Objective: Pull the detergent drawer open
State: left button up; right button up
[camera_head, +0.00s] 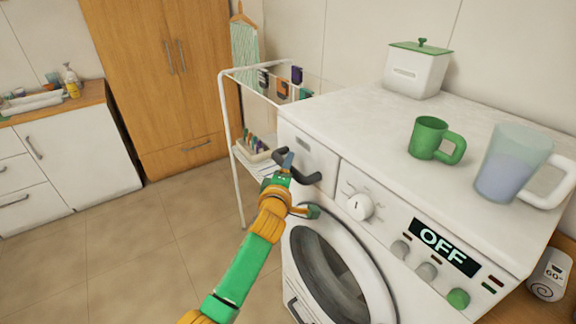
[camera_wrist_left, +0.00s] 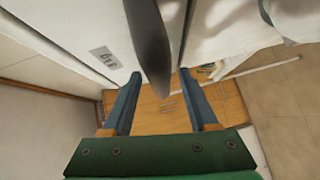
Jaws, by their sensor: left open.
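The detergent drawer (camera_head: 317,157) is the white panel at the upper left of the washing machine's front in the head view. It looks flush with the front. Its dark curved handle (camera_head: 304,177) sticks out from it. My left gripper (camera_head: 288,161) is at the handle, partly covering it. In the left wrist view, the handle (camera_wrist_left: 150,45) hangs between the two blue fingers of my left gripper (camera_wrist_left: 159,76). The fingers are apart, with a gap on each side of the handle. I cannot tell whether either finger touches it. My right gripper is not in view.
A round knob (camera_head: 359,207) and the OFF display (camera_head: 443,246) are right of the drawer. The round door (camera_head: 335,270) is below. A white drying rack (camera_head: 234,130) stands close at the left. A green mug (camera_head: 427,138) and a measuring jug (camera_head: 510,165) stand on top.

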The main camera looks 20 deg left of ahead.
pick_arm(q)
jog(key=shift+w+a+f, duration=0.15)
jog(key=shift+w+a, duration=0.1)
jog(key=shift+w, duration=0.15)
jog(key=shift+s+d, duration=0.1)
jog(key=c, duration=0.3)
grip_shut()
jog(key=shift+r, duration=0.2)
dwell(0.6)
